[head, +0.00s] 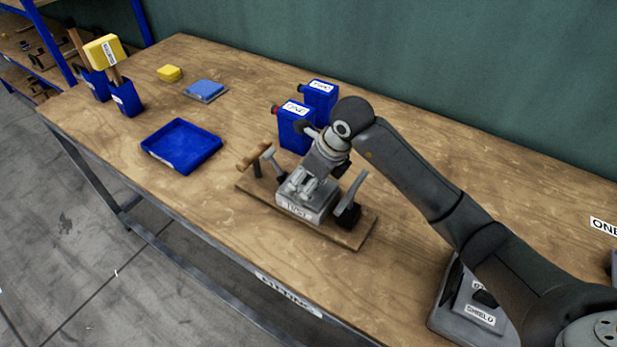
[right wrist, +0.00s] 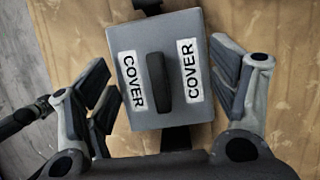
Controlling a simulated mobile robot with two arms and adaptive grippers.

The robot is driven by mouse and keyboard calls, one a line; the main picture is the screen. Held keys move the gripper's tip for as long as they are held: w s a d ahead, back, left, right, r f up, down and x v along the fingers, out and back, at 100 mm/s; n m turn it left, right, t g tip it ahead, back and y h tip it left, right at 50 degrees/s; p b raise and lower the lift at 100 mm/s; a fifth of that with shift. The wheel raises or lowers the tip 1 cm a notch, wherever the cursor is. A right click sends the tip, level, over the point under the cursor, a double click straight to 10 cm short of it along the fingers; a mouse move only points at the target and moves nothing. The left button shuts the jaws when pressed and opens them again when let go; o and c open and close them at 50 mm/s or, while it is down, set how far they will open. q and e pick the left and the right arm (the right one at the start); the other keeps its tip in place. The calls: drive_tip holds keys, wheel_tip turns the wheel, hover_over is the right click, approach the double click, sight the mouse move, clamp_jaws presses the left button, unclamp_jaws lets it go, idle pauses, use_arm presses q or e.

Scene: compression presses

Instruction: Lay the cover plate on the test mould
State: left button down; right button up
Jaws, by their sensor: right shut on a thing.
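The cover plate (right wrist: 142,112) is a grey slab with a dark bar handle and two white COVER labels. It fills the middle of the right wrist view. My right gripper (right wrist: 168,85) has a finger at each side of it and is shut on it. In the head view my right gripper (head: 310,186) points down at the grey, labelled test mould (head: 298,211) on a wooden board. The plate is at the mould's top; I cannot tell whether it rests there. In the right wrist view the plate hides the mould. My left gripper is not in view.
The wooden board (head: 357,238) carries a wooden-handled part (head: 254,158) left of the mould and a dark upright part at right. Blue containers (head: 296,133) stand just behind. A blue tray (head: 181,147) lies further left. The front bench strip is clear.

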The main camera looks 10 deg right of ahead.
drive_tip(key=shift+f, duration=0.15)
drive_tip(key=o, duration=1.4)
drive_tip(key=shift+r, duration=0.35)
drive_tip(key=b+v, duration=0.1)
drive_tip(key=v, duration=1)
drive_tip(key=shift+s+d+r, duration=0.15)
drive_tip(key=shift+r, duration=0.15)
